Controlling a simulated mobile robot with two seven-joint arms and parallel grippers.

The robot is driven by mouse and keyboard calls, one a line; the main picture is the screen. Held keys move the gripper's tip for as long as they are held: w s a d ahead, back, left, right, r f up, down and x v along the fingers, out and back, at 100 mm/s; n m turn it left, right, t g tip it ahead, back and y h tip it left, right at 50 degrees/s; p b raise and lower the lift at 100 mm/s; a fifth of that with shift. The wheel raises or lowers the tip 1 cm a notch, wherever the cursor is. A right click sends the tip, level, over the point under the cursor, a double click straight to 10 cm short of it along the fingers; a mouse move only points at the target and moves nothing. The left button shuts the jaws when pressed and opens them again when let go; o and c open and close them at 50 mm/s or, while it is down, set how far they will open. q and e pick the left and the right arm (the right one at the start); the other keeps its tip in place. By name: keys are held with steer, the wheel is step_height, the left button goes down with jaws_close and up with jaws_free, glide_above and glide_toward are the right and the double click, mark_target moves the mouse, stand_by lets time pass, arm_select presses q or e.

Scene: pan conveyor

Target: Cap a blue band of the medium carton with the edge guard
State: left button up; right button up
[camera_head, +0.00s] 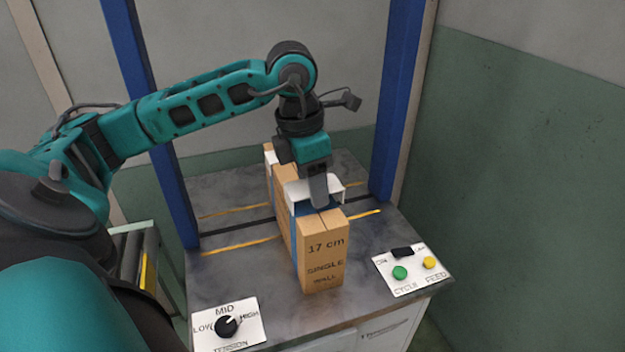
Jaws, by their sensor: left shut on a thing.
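A tall, narrow brown carton (322,262) marked "17 cm" and "SINGLE WALL" stands upright on the grey table, its length running away from me. A blue band (293,208) runs down its left side and over its top near the close end. My left gripper (319,192) is above that band, fingers pointing down, shut on the white edge guard (297,190). The guard is at the carton's top by the band; the fingers hide part of it, and I cannot tell whether it touches the carton. My right gripper is out of view.
Blue posts (397,95) rise on both sides of the grey table (235,275). A tension dial panel (250,313) is front left; a button panel (410,281) is right. A small white piece (269,150) shows at the carton's far end. Bare tabletop lies on both sides.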

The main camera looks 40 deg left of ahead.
mark_target(301, 189)
arm_select(q)
steer(key=shift+f+b, duration=0.85)
steer(key=shift+f, duration=0.2)
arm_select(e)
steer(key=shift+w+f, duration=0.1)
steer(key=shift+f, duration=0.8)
arm_select(q)
steer(key=o, duration=1.1)
steer(key=shift+r, duration=0.1)
steer(key=shift+c, duration=0.2)
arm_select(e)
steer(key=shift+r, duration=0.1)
arm_select(q)
step_height(301, 189, up, 13)
steer(key=s+p, duration=0.1)
steer(key=p, duration=0.1)
steer(key=shift+s+a, duration=0.4)
steer(key=shift+a, duration=0.05)
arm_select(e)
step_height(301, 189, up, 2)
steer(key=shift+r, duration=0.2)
